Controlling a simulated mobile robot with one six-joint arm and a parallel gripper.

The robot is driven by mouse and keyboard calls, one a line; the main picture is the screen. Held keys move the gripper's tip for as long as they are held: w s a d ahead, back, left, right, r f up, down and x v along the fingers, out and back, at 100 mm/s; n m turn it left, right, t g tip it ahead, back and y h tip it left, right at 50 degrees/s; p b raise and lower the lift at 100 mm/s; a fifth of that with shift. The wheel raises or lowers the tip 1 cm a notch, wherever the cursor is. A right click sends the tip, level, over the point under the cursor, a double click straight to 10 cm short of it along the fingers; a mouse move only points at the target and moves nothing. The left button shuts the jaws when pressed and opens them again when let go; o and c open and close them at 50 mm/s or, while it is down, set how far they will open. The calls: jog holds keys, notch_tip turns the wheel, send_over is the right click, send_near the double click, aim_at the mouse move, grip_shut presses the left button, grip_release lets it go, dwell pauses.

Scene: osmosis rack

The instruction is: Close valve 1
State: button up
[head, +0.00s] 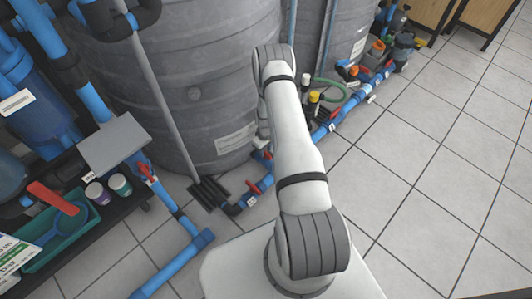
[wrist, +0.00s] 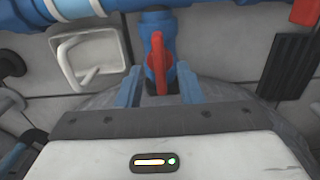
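In the wrist view, a red valve handle (wrist: 157,60) stands upright on a blue pipe fitting (wrist: 158,22), at the top middle. My gripper (wrist: 158,72) is open, with one blue finger on each side of the handle. Gaps show between the handle and both fingers, and nothing is held. No number is readable on this valve, so I cannot tell from a label that it is valve 1. In the head view my arm reaches toward the tank and pipes, and my gripper is hidden behind it.
A large grey tank (head: 195,90) stands left of my arm in the head view. Blue pipes (head: 335,122) with several red handles (head: 254,188) run along the floor. A black shelf holds a green tray (head: 48,245) at left. Tiled floor (head: 440,180) at right is clear.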

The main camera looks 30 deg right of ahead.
jog(key=shift+f, duration=0.7)
grip_shut()
